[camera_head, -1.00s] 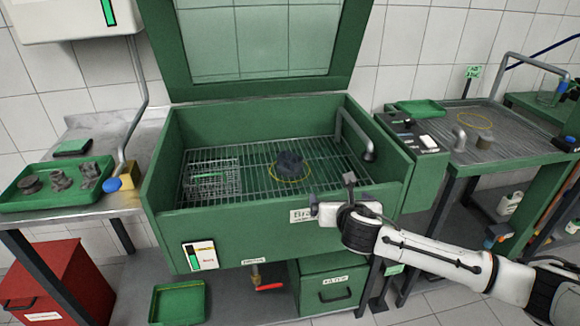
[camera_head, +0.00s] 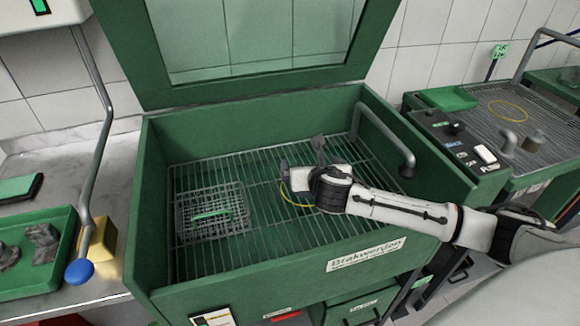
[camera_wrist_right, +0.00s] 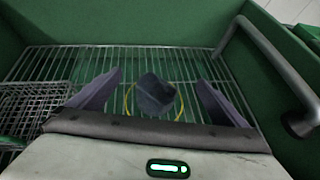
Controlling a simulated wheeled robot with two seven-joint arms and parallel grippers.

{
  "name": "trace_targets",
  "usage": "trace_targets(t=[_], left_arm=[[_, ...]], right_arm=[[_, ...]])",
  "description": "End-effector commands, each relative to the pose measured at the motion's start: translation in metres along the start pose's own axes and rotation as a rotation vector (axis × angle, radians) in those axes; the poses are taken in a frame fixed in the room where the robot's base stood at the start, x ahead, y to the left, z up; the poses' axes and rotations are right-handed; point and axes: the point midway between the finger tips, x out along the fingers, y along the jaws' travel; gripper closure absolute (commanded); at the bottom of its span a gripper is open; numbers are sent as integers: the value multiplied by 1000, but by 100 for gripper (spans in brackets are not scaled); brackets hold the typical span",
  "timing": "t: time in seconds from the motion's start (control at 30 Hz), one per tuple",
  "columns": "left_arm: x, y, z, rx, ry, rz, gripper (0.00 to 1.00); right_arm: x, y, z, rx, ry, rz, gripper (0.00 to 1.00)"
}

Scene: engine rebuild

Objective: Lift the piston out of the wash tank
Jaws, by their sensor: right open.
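The green wash tank (camera_head: 250,287) stands open with a wire rack floor (camera_head: 260,245). The dark grey piston (camera_wrist_right: 154,95) sits on the rack inside a yellow ring (camera_wrist_right: 180,104) in the right wrist view. In the head view part of the yellow ring (camera_head: 290,199) shows, and my right gripper and arm hide the piston. My right gripper (camera_head: 301,158) is over the tank, open and empty. In the right wrist view its two fingers stand left and right of the piston, apart from it. My left gripper is not in view.
A wire basket with a green handle (camera_head: 212,215) stands on the rack at left. A bent grey pipe (camera_head: 385,135) rises at the tank's right wall. The raised lid (camera_head: 120,50) is behind. A green tray of parts (camera_head: 62,245) lies at far left; a control box (camera_head: 455,150) is at right.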

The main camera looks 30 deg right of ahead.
Motion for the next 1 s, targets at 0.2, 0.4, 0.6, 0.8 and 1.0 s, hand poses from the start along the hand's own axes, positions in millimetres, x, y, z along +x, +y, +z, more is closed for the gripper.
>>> trace_targets(t=[0.2, 0.4, 0.6, 0.8, 1.0], left_arm=[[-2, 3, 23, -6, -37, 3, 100], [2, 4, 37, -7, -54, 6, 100], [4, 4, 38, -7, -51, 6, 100], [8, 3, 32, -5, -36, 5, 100], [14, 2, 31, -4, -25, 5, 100]], right_arm=[[15, 0, -30, -2, 6, -2, 3], [35, 0, -67, -1, 5, -1, 3], [52, 0, -71, 0, 0, -1, 3], [66, 0, -71, 0, 1, -2, 3], [97, 0, -72, 1, 1, -1, 3]])
